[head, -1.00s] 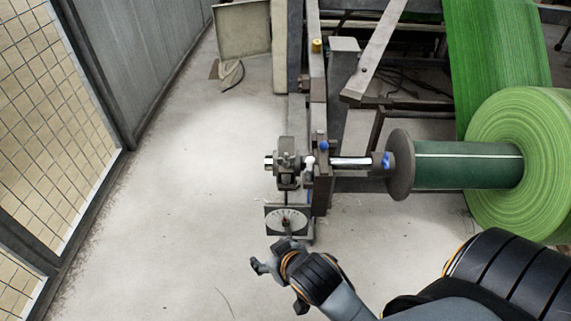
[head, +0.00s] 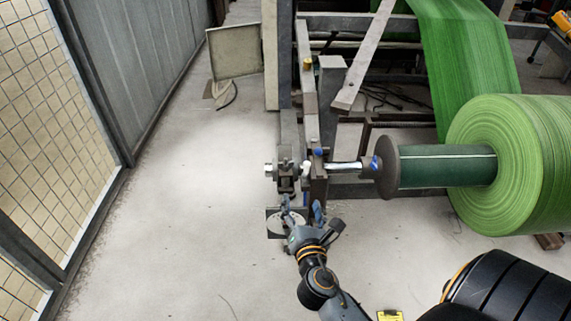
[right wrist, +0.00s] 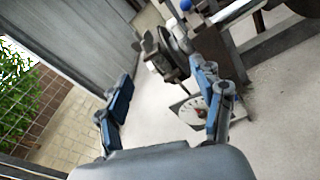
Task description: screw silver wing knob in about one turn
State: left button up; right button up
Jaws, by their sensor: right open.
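A small silver part, apparently the wing knob (head: 269,170), sticks out from the left side of the dark clamp block (head: 286,173) at the end of the roll shaft. In the right wrist view a grey winged shape, apparently the same knob (right wrist: 149,43), shows beyond the fingers. My right gripper (head: 304,212) is open and empty, just in front of and below the block, with a gap to the knob. In the right wrist view its two blue-grey fingers (right wrist: 161,75) stand wide apart. My left gripper is not in view.
A white dial plate (head: 283,224) lies low behind my right fingers. The grey frame upright (head: 318,180) with a blue knob (head: 318,153) stands close on the right. A green roll (head: 510,165) sits further right. The floor on the left is clear up to the mesh fence (head: 40,120).

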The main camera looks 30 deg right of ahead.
aim_at(286, 168)
jog(key=w+d+n, duration=0.1)
jog(key=w, duration=0.3)
jog(key=w+d+n+t, duration=0.1)
jog(key=w+d+n, duration=0.1)
jog(key=w, duration=0.3)
jog(key=w+d+r+n, duration=0.1)
jog(key=w+n, duration=0.1)
jog(key=w, duration=0.3)
jog(key=shift+w+d+y+b, duration=0.15)
jog(key=shift+d+y+b, duration=0.1)
jog(key=shift+y+b, duration=0.1)
jog(key=c, duration=1.2)
jog(key=shift+f+m+h, duration=0.1)
jog(key=shift+m+h, duration=0.2)
jog(key=shift+h, duration=0.15)
